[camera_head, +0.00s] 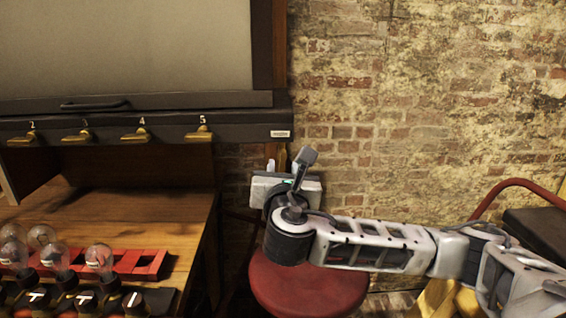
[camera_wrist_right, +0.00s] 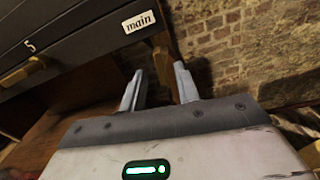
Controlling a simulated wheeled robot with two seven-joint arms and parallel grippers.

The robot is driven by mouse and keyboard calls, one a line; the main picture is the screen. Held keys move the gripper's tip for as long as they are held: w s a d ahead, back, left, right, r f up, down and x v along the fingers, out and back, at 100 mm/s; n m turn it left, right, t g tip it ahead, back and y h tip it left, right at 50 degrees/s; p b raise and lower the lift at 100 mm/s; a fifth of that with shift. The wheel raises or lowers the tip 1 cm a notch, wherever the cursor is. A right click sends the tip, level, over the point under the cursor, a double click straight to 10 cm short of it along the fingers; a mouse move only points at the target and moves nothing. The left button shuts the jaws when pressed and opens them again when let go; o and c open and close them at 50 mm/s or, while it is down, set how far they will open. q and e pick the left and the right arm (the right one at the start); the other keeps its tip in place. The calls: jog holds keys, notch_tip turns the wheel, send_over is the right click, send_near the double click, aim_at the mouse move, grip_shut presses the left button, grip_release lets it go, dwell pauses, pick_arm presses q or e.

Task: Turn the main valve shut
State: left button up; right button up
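The "main" label (camera_head: 280,133) is at the right end of the dark rail, and it also shows in the right wrist view (camera_wrist_right: 139,22). Below it a narrow brown piece, apparently the main valve's handle (camera_wrist_right: 162,62), hangs roughly downward. My right gripper (camera_head: 275,167) is under the rail's right end, fingers pointing up. In the right wrist view my right gripper (camera_wrist_right: 158,88) is open, and the brown piece appears in the gap between its fingertips. I cannot tell whether they touch it. My left gripper is out of view.
Brass valves numbered 2 to 5 (camera_head: 199,134) line the rail, handles pointing left. Glass bulbs (camera_head: 99,257) and a red rack (camera_head: 150,263) stand on the wooden bench (camera_head: 130,213). A red stool (camera_head: 308,291) is below my right arm; a brick wall (camera_head: 430,110) is behind.

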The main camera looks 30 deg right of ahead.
aim_at(283, 162)
jog(key=shift+x, duration=1.65)
grip_shut()
